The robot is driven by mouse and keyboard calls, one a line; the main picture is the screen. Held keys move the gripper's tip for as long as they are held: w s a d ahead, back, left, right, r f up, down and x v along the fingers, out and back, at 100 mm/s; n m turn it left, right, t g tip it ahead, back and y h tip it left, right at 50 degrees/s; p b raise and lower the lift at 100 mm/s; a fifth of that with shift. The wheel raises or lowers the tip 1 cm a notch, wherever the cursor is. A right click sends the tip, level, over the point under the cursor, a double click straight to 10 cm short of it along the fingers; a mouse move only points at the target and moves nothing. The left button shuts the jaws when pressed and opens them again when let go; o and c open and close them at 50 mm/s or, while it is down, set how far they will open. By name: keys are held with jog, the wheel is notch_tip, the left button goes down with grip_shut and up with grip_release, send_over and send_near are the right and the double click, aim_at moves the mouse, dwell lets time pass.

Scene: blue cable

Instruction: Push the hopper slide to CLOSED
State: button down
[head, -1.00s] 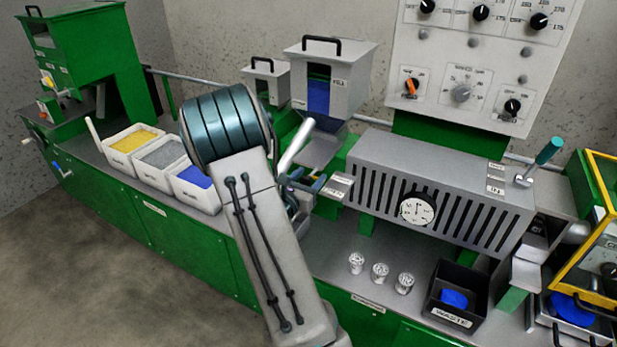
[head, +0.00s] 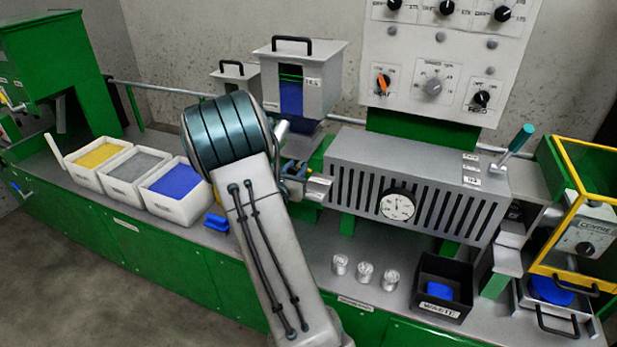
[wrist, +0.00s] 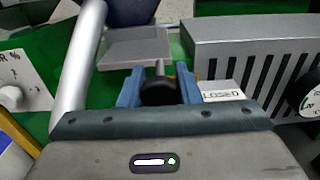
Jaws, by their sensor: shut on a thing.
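The grey hopper (head: 325,85) with a black top handle and blue material in its window stands at the back of the bench. In the wrist view, the black knob (wrist: 158,92) of the hopper slide sits between the blue fingers of my gripper (wrist: 160,80), which is shut on it. A short rod runs from the knob towards a grey plate (wrist: 137,48) under the hopper. A label reading CLOSED (wrist: 221,91) lies just right of the fingers. In the head view my arm partly hides the gripper (head: 293,172), and the knob cannot be made out.
A slotted grey housing (head: 440,180) with a dial stands close to the right of the gripper. White bins of yellow, grey and blue material (head: 190,212) stand left. A pale cylinder (wrist: 80,70) is close left.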

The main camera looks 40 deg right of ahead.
jog(key=shift+w+d, duration=0.1)
jog(key=shift+d, duration=0.05)
jog(key=shift+r, duration=0.1)
jog(key=c, duration=1.1)
grip_release()
jog(key=shift+d, duration=0.1)
jog(key=shift+o, duration=0.2)
jog(key=shift+w+d, duration=0.1)
jog(key=shift+a, duration=0.2)
